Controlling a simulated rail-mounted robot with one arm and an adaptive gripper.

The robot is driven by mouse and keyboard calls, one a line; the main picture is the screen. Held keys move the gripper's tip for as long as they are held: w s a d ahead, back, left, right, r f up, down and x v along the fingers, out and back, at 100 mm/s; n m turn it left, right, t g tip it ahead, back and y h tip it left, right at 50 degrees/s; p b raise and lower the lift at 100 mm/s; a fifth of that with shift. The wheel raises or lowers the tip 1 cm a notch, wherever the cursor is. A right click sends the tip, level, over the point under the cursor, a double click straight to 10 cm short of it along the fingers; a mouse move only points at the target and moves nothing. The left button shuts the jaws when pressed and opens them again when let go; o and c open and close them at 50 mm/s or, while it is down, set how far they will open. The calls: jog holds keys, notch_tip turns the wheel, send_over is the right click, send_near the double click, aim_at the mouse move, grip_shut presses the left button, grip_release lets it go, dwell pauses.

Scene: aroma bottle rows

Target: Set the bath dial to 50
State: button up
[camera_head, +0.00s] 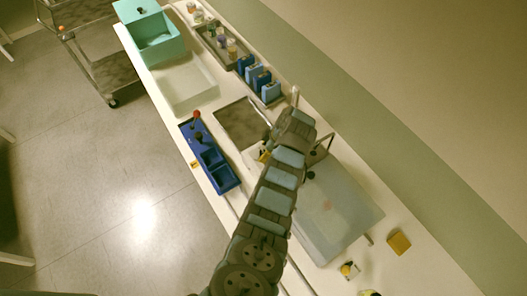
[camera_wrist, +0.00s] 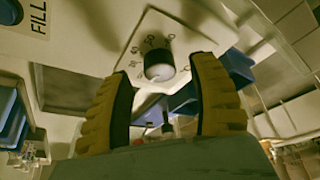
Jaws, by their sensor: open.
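The bath dial (camera_wrist: 158,66) shows in the wrist view as a black round knob with a pale face. It sits on a white plate (camera_wrist: 185,40) with small printed numbers around the knob. The numbers are too small and tilted to read surely, and I cannot tell which one the dial points at. My gripper (camera_wrist: 161,82) is open, with one ribbed yellow finger on each side of the dial. I cannot tell whether either finger touches it. In the head view my gripper (camera_head: 263,156) is mostly hidden by my arm, and the dial is hidden there.
A FILL label (camera_wrist: 40,18) with a dark round button (camera_wrist: 9,12) is at the wrist view's upper left. In the head view a blue tray (camera_head: 225,180), a pale basin (camera_head: 345,205), several blue bottles (camera_head: 262,80) and a teal box (camera_head: 155,40) stand along the counter.

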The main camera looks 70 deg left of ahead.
jog(key=shift+s+a+f, duration=0.1)
jog(key=shift+s+f, duration=0.15)
jog(key=shift+f, duration=0.35)
grip_shut()
